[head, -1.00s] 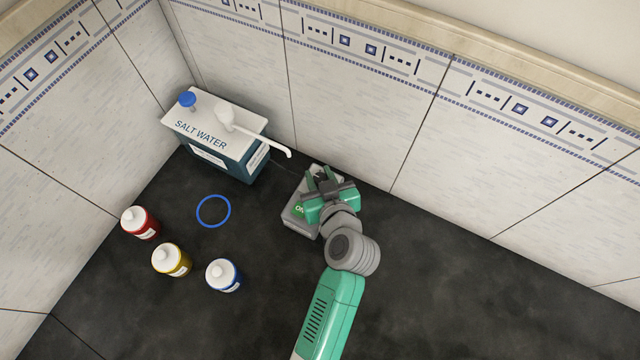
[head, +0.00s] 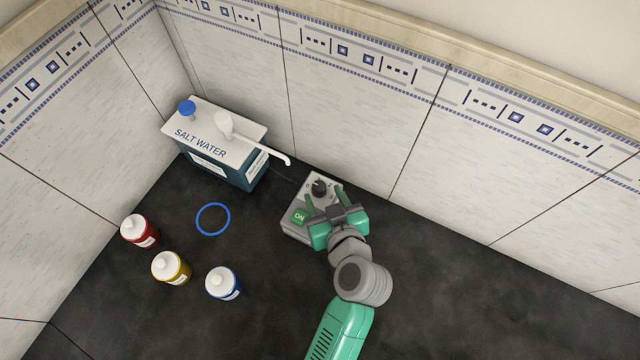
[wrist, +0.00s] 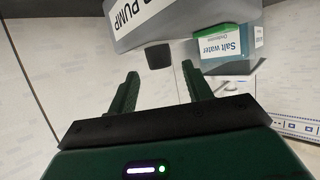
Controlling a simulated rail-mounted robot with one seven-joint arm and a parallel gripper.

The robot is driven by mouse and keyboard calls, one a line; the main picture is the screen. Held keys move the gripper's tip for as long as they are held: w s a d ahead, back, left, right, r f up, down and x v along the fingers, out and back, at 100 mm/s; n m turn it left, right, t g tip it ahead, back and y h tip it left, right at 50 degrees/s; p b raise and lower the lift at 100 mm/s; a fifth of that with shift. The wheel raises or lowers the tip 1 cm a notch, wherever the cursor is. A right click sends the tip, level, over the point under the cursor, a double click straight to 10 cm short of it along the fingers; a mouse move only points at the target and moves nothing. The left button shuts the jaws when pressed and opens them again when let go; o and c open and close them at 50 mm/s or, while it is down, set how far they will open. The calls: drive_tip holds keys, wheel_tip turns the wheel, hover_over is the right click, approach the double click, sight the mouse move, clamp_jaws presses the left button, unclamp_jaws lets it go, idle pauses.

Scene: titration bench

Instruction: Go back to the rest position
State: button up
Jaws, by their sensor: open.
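My gripper (head: 325,193) is open and empty in the head view. Its two green fingers lie over the right part of a grey box with a green ON button (head: 299,216) and a dark knob (head: 319,187). The knob shows clear of the palm, near the fingertips; I cannot tell whether a finger touches it. In the wrist view my gripper (wrist: 159,85) also shows open, with nothing between its fingers. A grey box marked PUMP (wrist: 165,20) is above the fingertips there.
A salt water tank (head: 214,144) with a white spout stands at the back left. A blue ring (head: 213,219) lies on the dark bench. Red (head: 139,231), yellow (head: 171,268) and blue (head: 223,283) bottles stand at the left. Tiled walls close the back and left. The bench at right is clear.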

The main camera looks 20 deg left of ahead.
drive_tip(key=v, duration=0.3)
idle(0.5)
